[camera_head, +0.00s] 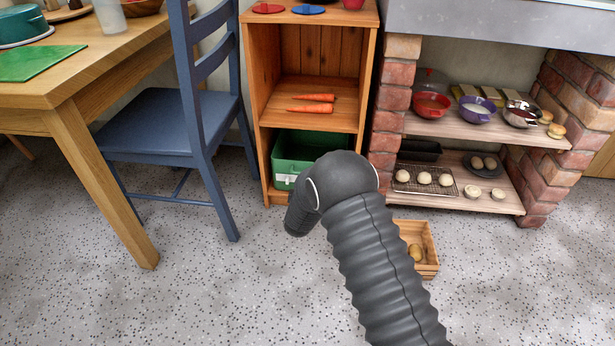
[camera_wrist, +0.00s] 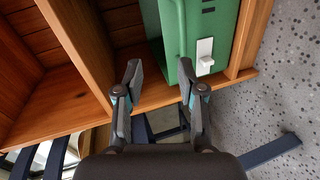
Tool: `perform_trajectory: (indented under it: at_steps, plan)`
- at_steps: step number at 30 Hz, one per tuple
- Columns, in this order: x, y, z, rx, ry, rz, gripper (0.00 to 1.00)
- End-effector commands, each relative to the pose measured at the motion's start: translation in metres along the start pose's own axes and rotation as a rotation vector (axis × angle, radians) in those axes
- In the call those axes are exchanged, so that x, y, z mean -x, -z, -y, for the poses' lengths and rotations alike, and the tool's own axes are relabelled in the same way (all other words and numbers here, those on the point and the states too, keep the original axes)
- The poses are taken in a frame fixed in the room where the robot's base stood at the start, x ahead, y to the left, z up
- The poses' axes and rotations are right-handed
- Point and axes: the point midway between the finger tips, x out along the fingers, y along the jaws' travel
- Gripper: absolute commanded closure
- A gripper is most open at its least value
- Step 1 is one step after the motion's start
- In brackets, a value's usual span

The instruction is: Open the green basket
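The green basket (camera_head: 282,167) sits in the bottom compartment of the wooden shelf unit in the head view. A small white tag shows on its front, and my arm covers its right part. In the wrist view, which is turned sideways, the basket (camera_wrist: 219,58) fills the upper middle, with the white tag (camera_wrist: 205,56) on its front. My gripper (camera_wrist: 161,74) is open and empty between its two fingers. The right finger is close to the basket's rim; I cannot tell whether they touch. The gripper is hidden behind my arm in the head view.
The shelf unit (camera_head: 257,75) holds carrots (camera_head: 312,103) above the basket. A blue chair (camera_head: 165,125) and wooden table (camera_head: 70,110) stand left. Brick-sided shelves (camera_head: 470,128) with bowls stand right. A small wooden crate (camera_head: 428,250) is on the floor.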

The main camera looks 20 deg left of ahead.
Motion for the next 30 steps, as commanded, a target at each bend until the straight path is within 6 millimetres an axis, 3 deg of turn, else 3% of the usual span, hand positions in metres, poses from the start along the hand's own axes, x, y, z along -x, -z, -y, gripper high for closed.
perform_trajectory:
  at_steps: [1,3,7,14,30]
  plan:
    - [-0.001,0.004,0.018,0.034,-0.012,0.003,0.61]
    - [-0.001,0.008,0.032,0.072,-0.029,0.008,0.61]
    - [-0.001,0.011,0.045,0.109,-0.047,0.016,0.61]
    - [-0.021,0.010,0.047,0.116,-0.052,0.019,0.61]
    - [-0.107,0.009,0.043,0.116,-0.052,0.018,0.61]
